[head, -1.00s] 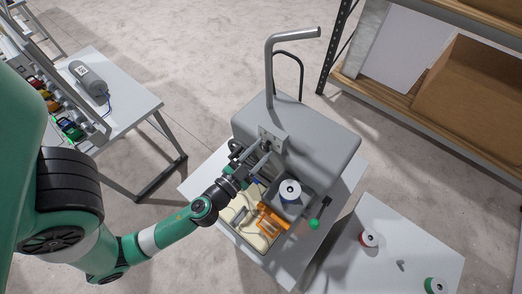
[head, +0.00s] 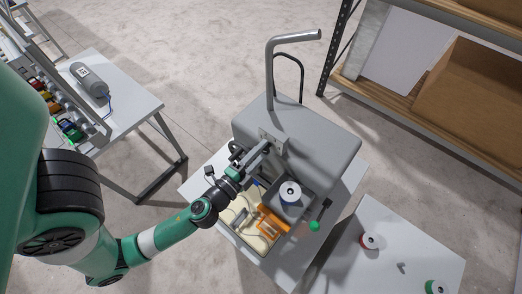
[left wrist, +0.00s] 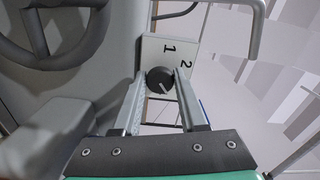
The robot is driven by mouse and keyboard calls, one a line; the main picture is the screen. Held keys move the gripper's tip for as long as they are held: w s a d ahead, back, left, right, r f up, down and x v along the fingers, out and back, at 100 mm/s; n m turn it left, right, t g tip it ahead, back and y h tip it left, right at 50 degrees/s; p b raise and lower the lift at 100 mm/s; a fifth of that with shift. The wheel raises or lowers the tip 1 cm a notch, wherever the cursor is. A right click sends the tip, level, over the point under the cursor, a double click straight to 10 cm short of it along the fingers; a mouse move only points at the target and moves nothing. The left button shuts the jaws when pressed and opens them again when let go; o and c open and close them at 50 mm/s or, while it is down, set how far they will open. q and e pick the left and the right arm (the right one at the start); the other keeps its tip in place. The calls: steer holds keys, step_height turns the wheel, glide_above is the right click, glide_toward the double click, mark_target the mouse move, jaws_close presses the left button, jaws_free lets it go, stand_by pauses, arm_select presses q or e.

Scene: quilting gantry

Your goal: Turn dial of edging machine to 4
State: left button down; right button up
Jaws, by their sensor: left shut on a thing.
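The edging machine (head: 312,135) is a grey housing on a white table. Its dial (left wrist: 159,80) is a dark round knob on a white plate (left wrist: 153,48), seen in the left wrist view with the digits 1 and 2 showing. Other digits are hidden or out of view. A pale line on the knob seems to point to the lower right, away from both digits. My left gripper (head: 262,153) is at the front of the machine. In the left wrist view its fingers (left wrist: 160,78) are shut on the dial, one on each side. My right gripper is not in view.
A spool (head: 290,191), orange part (head: 273,221) and green-knobbed lever (head: 314,226) sit close below the gripper. A bent metal pipe (head: 270,75) rises from the machine. Side tables stand left and lower right; a shelf (head: 425,95) stands upper right.

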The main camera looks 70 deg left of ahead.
arm_select(q)
steer(key=shift+m+p, duration=0.35)
steer(key=shift+m, duration=1.95)
steer(key=shift+c, duration=2.4)
jaws_free()
